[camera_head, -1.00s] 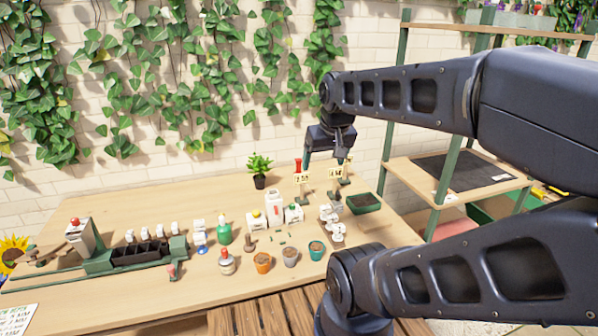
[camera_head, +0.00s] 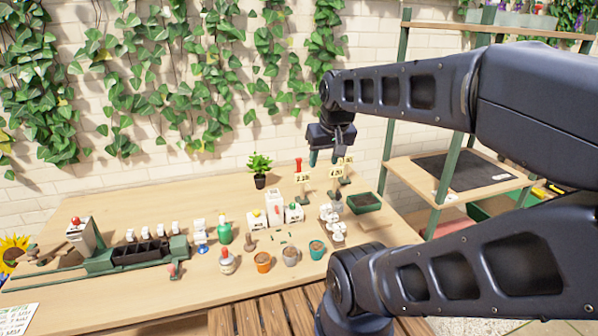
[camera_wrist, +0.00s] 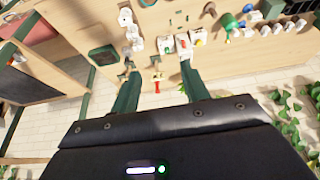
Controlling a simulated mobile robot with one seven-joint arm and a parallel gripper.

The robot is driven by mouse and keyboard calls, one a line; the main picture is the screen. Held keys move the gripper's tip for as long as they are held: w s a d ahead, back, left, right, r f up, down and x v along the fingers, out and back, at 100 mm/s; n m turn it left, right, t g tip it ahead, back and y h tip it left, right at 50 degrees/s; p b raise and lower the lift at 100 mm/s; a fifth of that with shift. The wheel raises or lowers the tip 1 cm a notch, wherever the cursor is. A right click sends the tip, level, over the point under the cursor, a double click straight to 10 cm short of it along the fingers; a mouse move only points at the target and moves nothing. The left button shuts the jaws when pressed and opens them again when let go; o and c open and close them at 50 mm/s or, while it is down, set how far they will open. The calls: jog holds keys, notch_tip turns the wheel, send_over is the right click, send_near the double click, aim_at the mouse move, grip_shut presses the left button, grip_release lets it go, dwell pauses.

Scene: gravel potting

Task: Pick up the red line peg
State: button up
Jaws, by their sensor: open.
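The red peg (camera_head: 298,164) stands upright near the back of the wooden table, with a pale tag (camera_head: 302,177) in front of it. In the wrist view the red peg (camera_wrist: 157,87) shows as a small red bar between the two green fingers, farther off than their tips. My gripper (camera_head: 325,158) is open and empty above the table's back right, to the right of the peg in the head view. In the wrist view my gripper (camera_wrist: 160,70) has its fingers well apart. The peg's lower part is hard to make out.
Other tagged posts (camera_head: 337,172) stand right of the peg. A small potted plant (camera_head: 260,182) is to its left, white boxes (camera_head: 274,205) in front. A dark green tray (camera_head: 364,203) and a shelf rack (camera_head: 455,180) are at the right.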

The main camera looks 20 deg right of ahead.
jog(key=w+d+r+g, duration=0.1)
jog(key=w+r, duration=0.1)
jog(key=w, duration=0.6)
jog(key=w+d+r, duration=0.1)
jog(key=w+r, duration=0.1)
jog(key=w, duration=0.6)
jog(key=g, duration=0.4)
send_over(299, 172)
notch_tip(299, 172, down, 26)
jog(key=shift+w+f, duration=0.1)
jog(key=shift+w, duration=0.05)
jog(key=shift+w+f, duration=0.2)
jog(key=shift+f, duration=0.3)
notch_tip(299, 172, down, 5)
jog(key=shift+f, duration=0.15)
jog(key=shift+w+d+f, duration=0.1)
jog(key=shift+f, duration=1.2)
jog(key=shift+w+d+f, duration=0.1)
jog(key=shift+f, duration=1.2)
jog(key=c, duration=0.9)
